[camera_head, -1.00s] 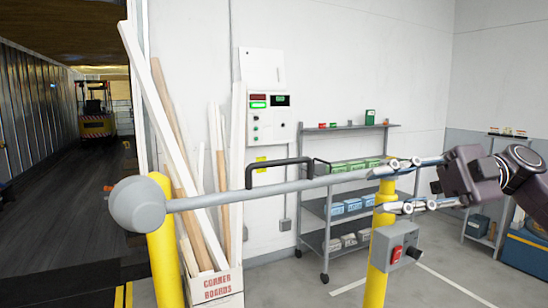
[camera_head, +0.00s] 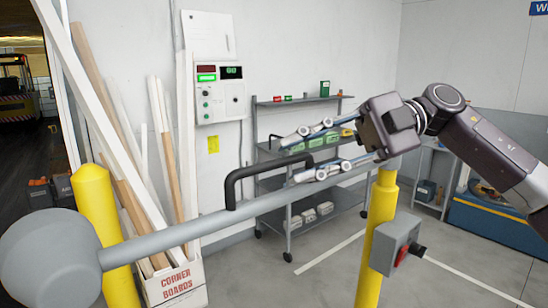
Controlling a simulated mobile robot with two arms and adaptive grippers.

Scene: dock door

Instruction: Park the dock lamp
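The dock lamp is a grey round head (camera_head: 50,262) at the lower left on a long grey arm (camera_head: 200,232) that runs up to a yellow post (camera_head: 375,225) at the right. A black bar handle (camera_head: 270,168) stands on the arm. My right gripper (camera_head: 291,159) is open, coming in from the right. Its fingers point left, one above and one below the handle's right end in the picture, with the lower finger overlapping the arm. I cannot tell whether they touch. My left gripper is out of view.
Another yellow post (camera_head: 100,225) stands behind the lamp arm at left. A carton of corner boards (camera_head: 173,282) holds tall boards near it. A wheeled shelf cart (camera_head: 262,210) stands behind the handle. A control panel (camera_head: 212,95) hangs on the wall. Floor at right is largely clear.

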